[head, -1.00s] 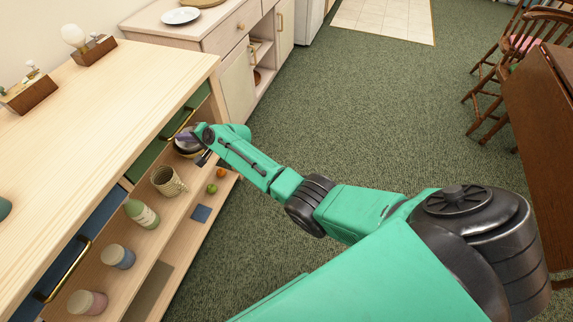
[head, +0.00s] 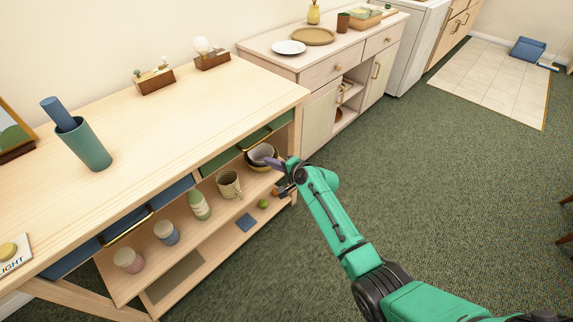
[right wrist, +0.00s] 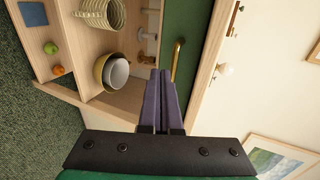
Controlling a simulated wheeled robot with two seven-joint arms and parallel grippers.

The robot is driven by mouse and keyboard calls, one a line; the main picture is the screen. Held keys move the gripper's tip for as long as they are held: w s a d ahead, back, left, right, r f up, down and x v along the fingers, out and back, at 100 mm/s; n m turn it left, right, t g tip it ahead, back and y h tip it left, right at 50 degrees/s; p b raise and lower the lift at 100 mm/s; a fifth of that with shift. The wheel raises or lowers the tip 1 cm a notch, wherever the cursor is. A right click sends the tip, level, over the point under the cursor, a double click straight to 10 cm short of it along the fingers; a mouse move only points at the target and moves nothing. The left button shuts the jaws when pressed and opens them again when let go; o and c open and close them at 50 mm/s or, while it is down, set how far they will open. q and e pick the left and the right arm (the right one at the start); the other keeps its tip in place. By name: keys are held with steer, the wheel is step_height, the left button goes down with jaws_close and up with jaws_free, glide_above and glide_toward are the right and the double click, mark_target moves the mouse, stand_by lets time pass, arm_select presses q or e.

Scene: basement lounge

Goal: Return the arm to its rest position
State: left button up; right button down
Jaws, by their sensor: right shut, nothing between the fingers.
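My right arm, green with black joints, comes in from the lower right of the head view. Its right gripper (head: 266,162) has purple fingers and is at the right end of the wooden cabinet's open shelf, by the stacked bowls (head: 262,155). In the right wrist view the gripper (right wrist: 160,78) is shut and empty, its fingers pressed together. The fingers appear beside the bowls (right wrist: 117,72); whether they touch cannot be told. My left gripper is not in view.
The wooden cabinet (head: 150,105) holds a woven mug (head: 229,184), a green-and-white bottle (head: 200,204) and jars on its upper shelf. A green fruit (head: 263,203) lies lower. A teal cup (head: 85,145) stands on top.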

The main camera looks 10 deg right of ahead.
steer(key=v, duration=0.6)
steer(key=s+d+f+n+g+h, duration=0.1)
steer(key=s+d+f+h, duration=0.1)
steer(key=s+d+f, duration=0.5)
steer(key=s+d+f+n+g+h+p, duration=0.15)
steer(key=s+f, duration=0.25)
steer(key=f, duration=0.7)
steer(key=s+d+f+n+g+h+b, duration=0.1)
steer(key=s+d+f+n+g+h, duration=0.15)
steer(key=s+f, duration=0.5)
steer(key=s+d+f+n+g+h, duration=0.1)
steer(key=s+d+f+n, duration=0.1)
steer(key=s, duration=0.7)
steer(key=s+d+f+n+g, duration=0.2)
steer(key=s+f, duration=0.4)
steer(key=s, duration=0.4)
steer(key=s+d+f+n+g+h, duration=0.1)
steer(key=s+d+f+n, duration=0.2)
steer(key=s, duration=0.7)
step_height(320, 180, down, 2)
steer(key=shift+d+f+n+g+h+p, duration=0.1)
steer(key=shift+d+n+g+h+p, duration=0.25)
steer(key=shift+d, duration=0.85)
steer(key=shift+s, duration=0.1)
